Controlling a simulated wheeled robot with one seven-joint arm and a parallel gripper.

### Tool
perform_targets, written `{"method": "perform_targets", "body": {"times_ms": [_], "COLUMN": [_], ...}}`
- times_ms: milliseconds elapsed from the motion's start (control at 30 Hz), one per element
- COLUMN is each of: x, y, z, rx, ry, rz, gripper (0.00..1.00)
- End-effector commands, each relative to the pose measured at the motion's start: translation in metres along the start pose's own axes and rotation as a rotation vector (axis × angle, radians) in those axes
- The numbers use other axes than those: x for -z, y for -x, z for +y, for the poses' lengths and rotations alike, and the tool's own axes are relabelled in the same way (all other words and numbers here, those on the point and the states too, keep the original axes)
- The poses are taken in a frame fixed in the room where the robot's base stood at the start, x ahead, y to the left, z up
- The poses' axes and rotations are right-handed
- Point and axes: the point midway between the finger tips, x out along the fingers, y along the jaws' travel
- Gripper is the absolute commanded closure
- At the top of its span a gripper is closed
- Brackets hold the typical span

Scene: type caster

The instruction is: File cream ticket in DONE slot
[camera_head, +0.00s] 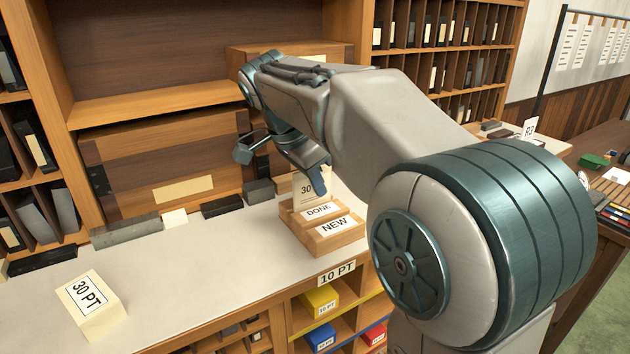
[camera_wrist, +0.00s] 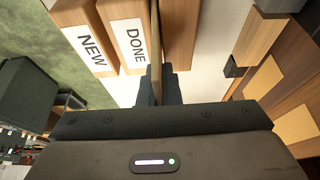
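The cream ticket (camera_head: 306,190), marked 30, stands roughly upright in the head view just behind the DONE label (camera_head: 318,210). In the wrist view the ticket (camera_wrist: 155,45) shows edge-on as a thin strip beside the DONE block. My gripper (camera_head: 318,178) is shut on the ticket's upper part, and its fingers (camera_wrist: 158,88) are pinched together on it in the wrist view. The wooden ticket holder (camera_head: 347,235) has stepped NEW and DONE blocks, with NEW in front. The ticket's lower edge is hidden, so I cannot tell how deep it sits in the slot.
The holder stands on a pale counter (camera_head: 200,262) in front of wooden shelving. A 30 PT block (camera_head: 92,305) is at the front left. Several dark and grey blocks (camera_head: 222,206) line the counter's back. The counter's middle left is clear.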

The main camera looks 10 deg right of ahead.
Motion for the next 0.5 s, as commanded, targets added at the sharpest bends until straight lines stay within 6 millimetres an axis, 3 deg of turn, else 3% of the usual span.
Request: {"method": "perform_targets", "body": {"times_ms": [267,367,500], "x": [-0.0025,-0.0021,-0.0022], "y": [-0.0061,-0.0052,-0.0052], "z": [0.0000,0.0000,0.0000], "rx": [0.000,0.000,0.000], "ry": [0.000,0.000,0.000], "rz": [0.000,0.000,0.000], "gripper": [1.00,0.74,0.71]}}
